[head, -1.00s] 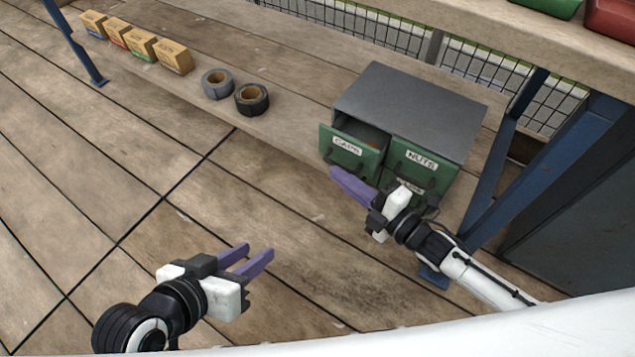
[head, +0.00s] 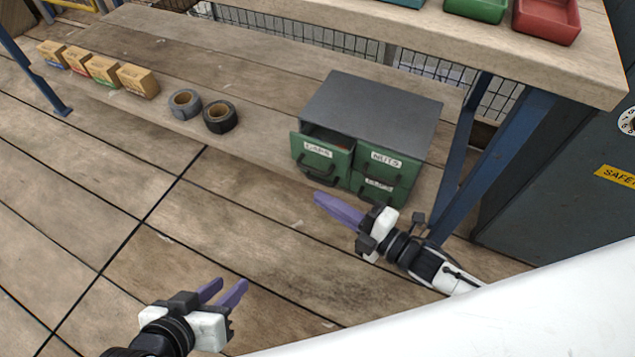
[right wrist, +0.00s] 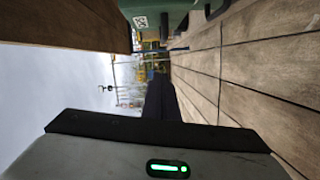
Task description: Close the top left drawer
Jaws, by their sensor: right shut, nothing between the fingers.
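A grey cabinet (head: 372,108) with green drawers stands on the lower wooden shelf. Its top left drawer (head: 320,158), labelled "CAPS", sticks out, with a dark gap behind its front. The top right drawer (head: 388,162), labelled "NUTS", looks flush. My right gripper (head: 318,197) is shut and empty, just in front of and below the open drawer in the head view, apparently apart from it. Part of a labelled green drawer front (right wrist: 175,12) shows at the top of the right wrist view. My left gripper (head: 231,284) is open and empty over the floorboards at lower left.
Two tape rolls (head: 220,116) and several small cardboard boxes (head: 137,81) sit left of the cabinet. A blue post (head: 490,150) stands right of it. A wooden upper shelf (head: 430,42) holding coloured bins (head: 547,20) overhangs behind. The floor in front is clear.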

